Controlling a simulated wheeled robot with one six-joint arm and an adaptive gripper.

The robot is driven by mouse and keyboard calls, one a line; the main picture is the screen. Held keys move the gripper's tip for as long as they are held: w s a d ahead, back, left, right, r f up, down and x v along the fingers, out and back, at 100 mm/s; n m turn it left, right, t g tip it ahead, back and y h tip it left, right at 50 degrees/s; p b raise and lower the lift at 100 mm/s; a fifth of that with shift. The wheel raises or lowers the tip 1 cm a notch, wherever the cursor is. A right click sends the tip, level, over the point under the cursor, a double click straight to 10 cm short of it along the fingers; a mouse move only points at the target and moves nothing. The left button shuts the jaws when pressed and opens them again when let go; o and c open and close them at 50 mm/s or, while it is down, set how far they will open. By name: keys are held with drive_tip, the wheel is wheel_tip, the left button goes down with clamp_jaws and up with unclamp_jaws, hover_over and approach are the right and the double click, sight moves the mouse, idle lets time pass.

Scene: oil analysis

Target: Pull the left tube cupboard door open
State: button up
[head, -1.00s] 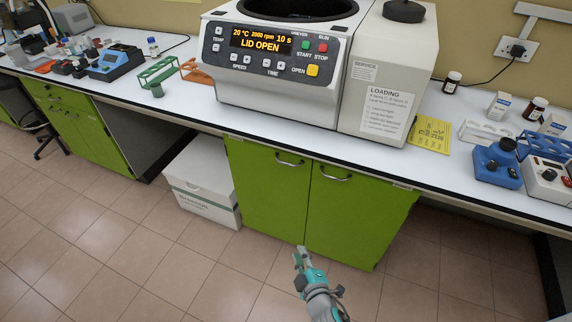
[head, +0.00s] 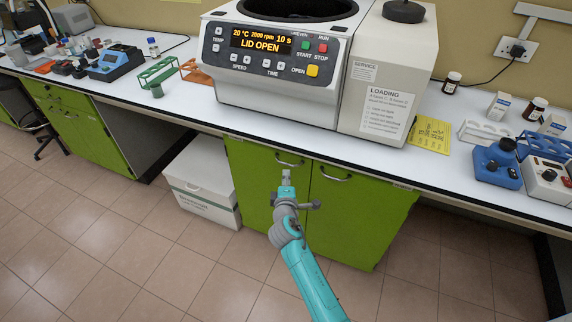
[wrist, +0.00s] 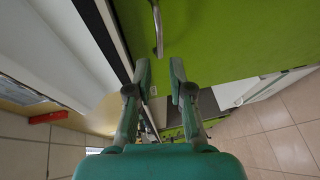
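The left cupboard door (head: 250,195) is green and shut, below the worktop and the centrifuge. Its curved metal handle (head: 282,163) is near the door's top right. My gripper (head: 287,173) is just below this handle in the head view. In the wrist view the two fingers of my gripper (wrist: 161,66) are apart with nothing between them. The handle (wrist: 157,28) lies just beyond the fingertips, roughly in line with the gap. It does not appear to be between the fingers.
The right green door (head: 355,215) beside it is also shut, with its own handle (head: 335,178). A white box (head: 202,185) stands on the floor left of the cupboard. The centrifuge (head: 270,75) sits on the worktop above. The tiled floor in front is clear.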

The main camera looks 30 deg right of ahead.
sight(286, 164)
drive_tip(key=x, duration=0.8)
drive_tip(key=shift+w+d, duration=0.15)
drive_tip(key=shift+w, duration=0.05)
clamp_jaws()
